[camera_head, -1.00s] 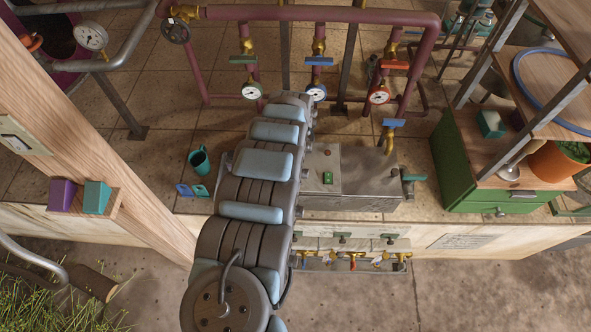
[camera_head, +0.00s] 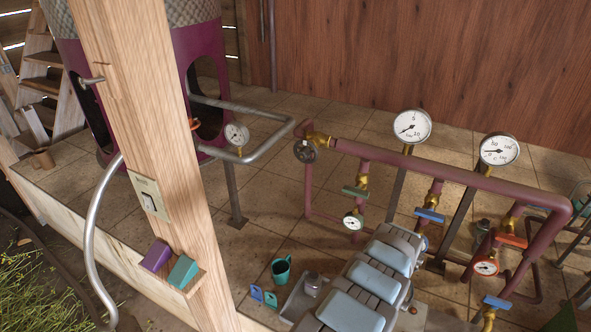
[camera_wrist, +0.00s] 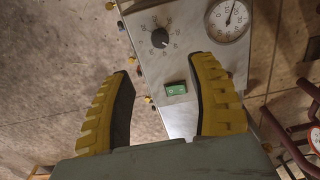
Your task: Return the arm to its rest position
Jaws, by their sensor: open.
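My gripper (camera_wrist: 160,105) shows in the wrist view with its two yellow, black-padded fingers spread apart and nothing between them. Beyond the fingers is a metal control box (camera_wrist: 178,70) with a black knob (camera_wrist: 160,38), a green switch (camera_wrist: 175,89) and a round dial (camera_wrist: 228,18). I cannot tell how far the fingers are from the box. In the head view my grey and blue arm (camera_head: 365,285) reaches in from the bottom edge. The gripper itself is not visible there.
Maroon pipes (camera_head: 440,170) with gauges and coloured valve handles stand right of centre, close behind my arm. A wooden post (camera_head: 160,130) rises at left. A teal mug (camera_head: 281,269) stands on the tiled platform. Open tiles lie between the post and the pipes.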

